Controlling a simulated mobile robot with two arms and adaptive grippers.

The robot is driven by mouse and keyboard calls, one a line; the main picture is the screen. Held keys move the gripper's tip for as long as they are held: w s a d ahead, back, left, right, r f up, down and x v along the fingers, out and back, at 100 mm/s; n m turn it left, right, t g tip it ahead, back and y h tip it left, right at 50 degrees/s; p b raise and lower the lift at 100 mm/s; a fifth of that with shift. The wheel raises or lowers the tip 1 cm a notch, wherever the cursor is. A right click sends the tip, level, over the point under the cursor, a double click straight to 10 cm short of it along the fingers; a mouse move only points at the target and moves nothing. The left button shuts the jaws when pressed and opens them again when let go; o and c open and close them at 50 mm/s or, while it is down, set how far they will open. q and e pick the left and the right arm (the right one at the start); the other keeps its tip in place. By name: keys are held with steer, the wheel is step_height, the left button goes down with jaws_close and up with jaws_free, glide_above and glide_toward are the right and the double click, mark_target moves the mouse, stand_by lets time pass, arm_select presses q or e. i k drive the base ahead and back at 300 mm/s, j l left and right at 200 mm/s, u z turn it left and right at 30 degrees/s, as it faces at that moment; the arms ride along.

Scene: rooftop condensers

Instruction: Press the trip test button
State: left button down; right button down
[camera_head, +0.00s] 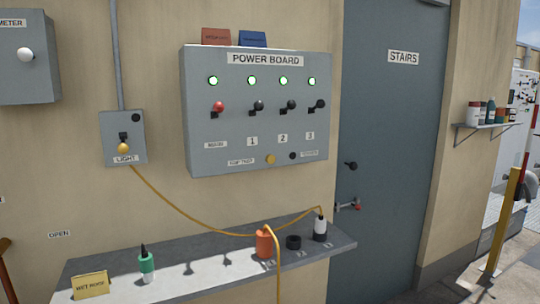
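The grey power board (258,130) hangs on the wall in the middle of the head view. Along its lower edge are a round yellow button (271,159) and a smaller black button (292,156). A small label (241,162) sits left of the yellow button and another (310,153) right of the black one; their print is too small to read surely, so I cannot tell which is the trip test button. Above are a red-handled switch (218,107), several black switches and four-across green lamps, all lit. Neither of my grippers is in view.
A grey shelf (200,270) below the board holds a green bottle (146,263), orange container (264,243), black ring (293,242) and white-and-black bottle (320,229). A yellow cable (190,216) droops from the light box (123,138). A grey door (390,150) stands right.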

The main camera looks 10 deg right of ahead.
mark_target(270, 159)
steer(key=i+j, duration=0.1)
steer(key=i, duration=0.45)
steer(key=i+j+z, duration=0.1)
steer(key=i, duration=0.4)
